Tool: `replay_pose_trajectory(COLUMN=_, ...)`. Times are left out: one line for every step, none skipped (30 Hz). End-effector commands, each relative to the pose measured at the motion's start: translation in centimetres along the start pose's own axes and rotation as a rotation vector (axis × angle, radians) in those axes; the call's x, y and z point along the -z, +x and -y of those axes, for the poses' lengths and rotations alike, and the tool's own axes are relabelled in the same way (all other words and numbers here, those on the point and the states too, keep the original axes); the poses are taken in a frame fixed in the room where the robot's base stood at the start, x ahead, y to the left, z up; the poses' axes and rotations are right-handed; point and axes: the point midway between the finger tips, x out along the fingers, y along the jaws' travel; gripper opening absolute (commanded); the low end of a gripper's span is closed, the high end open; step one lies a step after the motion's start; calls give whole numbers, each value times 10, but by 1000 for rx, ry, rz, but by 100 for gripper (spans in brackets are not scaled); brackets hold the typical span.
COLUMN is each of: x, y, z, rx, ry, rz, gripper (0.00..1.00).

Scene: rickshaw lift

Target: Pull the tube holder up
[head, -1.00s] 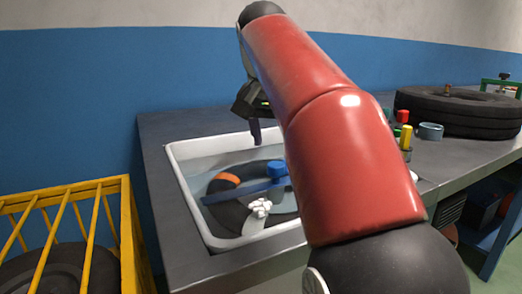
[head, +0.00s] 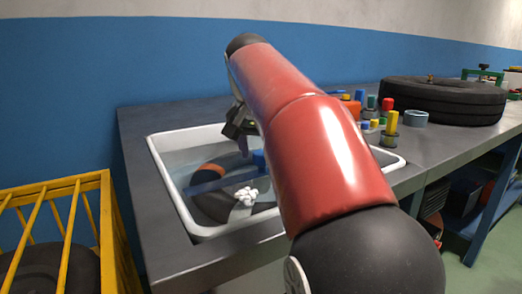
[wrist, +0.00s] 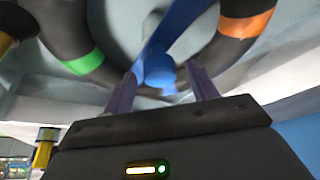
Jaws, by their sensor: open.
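The tube holder is a blue bar (head: 208,185) with a round blue knob (head: 258,160). It lies across the black tube (head: 212,205) in the white sink (head: 160,160). My gripper (head: 243,147) is over the sink, close to the knob, partly hidden by my red arm. In the wrist view my gripper (wrist: 163,88) is open, its two purple fingers apart, with the knob (wrist: 160,72) appearing between them and the bar (wrist: 176,25) running up beyond. The tube there shows a green band (wrist: 86,62) and an orange band (wrist: 248,22). I cannot tell whether the fingers touch the knob.
A white knotted piece (head: 246,194) lies on the tube. A yellow cage (head: 108,225) stands at the lower left. The sink rim surrounds my gripper.

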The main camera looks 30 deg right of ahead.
Motion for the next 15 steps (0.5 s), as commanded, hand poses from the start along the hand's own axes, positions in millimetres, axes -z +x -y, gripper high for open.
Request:
replay_pose_trajectory(x=0, y=0, z=0, rx=0, ry=0, rz=0, gripper=58)
replay_pose_trajectory(x=0, y=0, z=0, rx=0, ry=0, rz=0, gripper=56)
replay_pose_trajectory(x=0, y=0, z=0, rx=0, ry=0, rz=0, gripper=51)
replay_pose_trajectory(x=0, y=0, z=0, rx=0, ry=0, rz=0, gripper=47)
replay_pose_trajectory(x=0, y=0, z=0, rx=0, ry=0, rz=0, gripper=43)
replay_pose_trajectory(x=0, y=0, z=0, rx=0, ry=0, rz=0, gripper=38)
replay_pose_trajectory(x=0, y=0, z=0, rx=0, ry=0, rz=0, gripper=34)
replay_pose_trajectory(x=0, y=0, z=0, rx=0, ry=0, rz=0, gripper=30)
replay_pose_trajectory(x=0, y=0, z=0, rx=0, ry=0, rz=0, gripper=25)
replay_pose_trajectory(x=0, y=0, z=0, rx=0, ry=0, rz=0, gripper=21)
replay_pose_trajectory(x=0, y=0, z=0, rx=0, ry=0, rz=0, gripper=17)
replay_pose_trajectory(x=0, y=0, z=0, rx=0, ry=0, rz=0, gripper=12)
replay_pose_trajectory(x=0, y=0, z=0, rx=0, ry=0, rz=0, gripper=8)
replay_pose_trajectory(x=0, y=0, z=0, rx=0, ry=0, rz=0, gripper=4)
replay_pose_trajectory(x=0, y=0, z=0, rx=0, ry=0, rz=0, gripper=0)
